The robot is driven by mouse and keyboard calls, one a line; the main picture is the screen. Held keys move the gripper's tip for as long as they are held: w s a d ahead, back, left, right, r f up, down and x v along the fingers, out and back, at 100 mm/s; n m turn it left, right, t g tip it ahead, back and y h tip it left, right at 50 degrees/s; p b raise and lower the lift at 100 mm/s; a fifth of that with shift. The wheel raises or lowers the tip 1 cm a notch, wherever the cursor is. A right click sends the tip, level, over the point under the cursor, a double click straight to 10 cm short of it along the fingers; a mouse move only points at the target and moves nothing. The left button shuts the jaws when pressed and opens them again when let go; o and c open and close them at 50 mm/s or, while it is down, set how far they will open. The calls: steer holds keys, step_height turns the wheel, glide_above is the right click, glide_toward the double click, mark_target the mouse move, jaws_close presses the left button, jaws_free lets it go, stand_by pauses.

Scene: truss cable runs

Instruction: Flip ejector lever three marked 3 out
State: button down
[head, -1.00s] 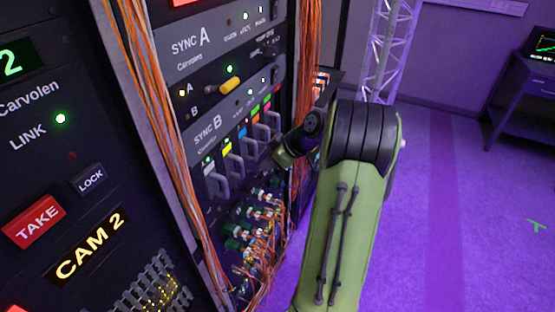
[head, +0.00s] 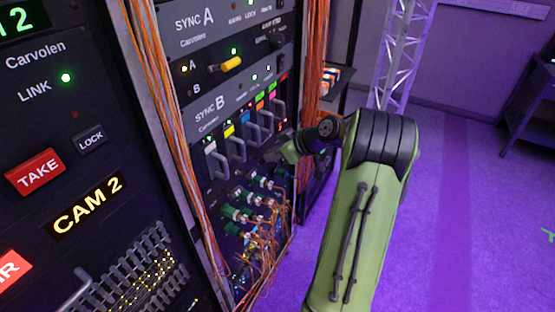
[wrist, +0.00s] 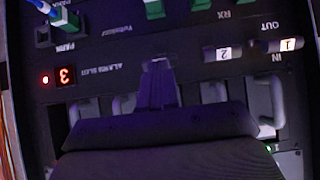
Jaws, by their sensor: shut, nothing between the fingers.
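The wrist view shows the card panel upside down. Ejector lever tags marked 1 (wrist: 288,44) and 2 (wrist: 224,53) sit in a row at the upper right. My gripper (wrist: 157,88) is shut, its fingertips at the panel in line with that row. A small pale part (wrist: 157,64) shows just beyond the tips; no number is readable on it, and the fingers cover what lies below. A red 3 shows on a small alarm slot display (wrist: 65,75) to the left. In the head view my gripper (head: 266,161) is dark and hard to make out near the card handles.
Card handles (head: 235,146) stick out of the SYNC B unit (head: 209,111). Green cable plugs (head: 237,212) and orange cables lie below it. More orange cables (head: 166,130) run down the rack's left side. Open purple floor (head: 465,220) lies to the right.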

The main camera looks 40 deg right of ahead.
steer(key=f+t+b, duration=0.1)
steer(key=b, duration=0.1)
steer(key=f+b, duration=0.2)
steer(key=b, duration=0.1)
steer(key=shift+s+d+t+y+b, duration=0.1)
steer(key=shift+s+t+y+b, duration=0.2)
steer(key=shift+s+t+y, duration=0.1)
steer(key=shift+r, duration=0.15)
steer(key=shift+r+p, duration=0.55)
steer(key=shift+r, duration=0.2)
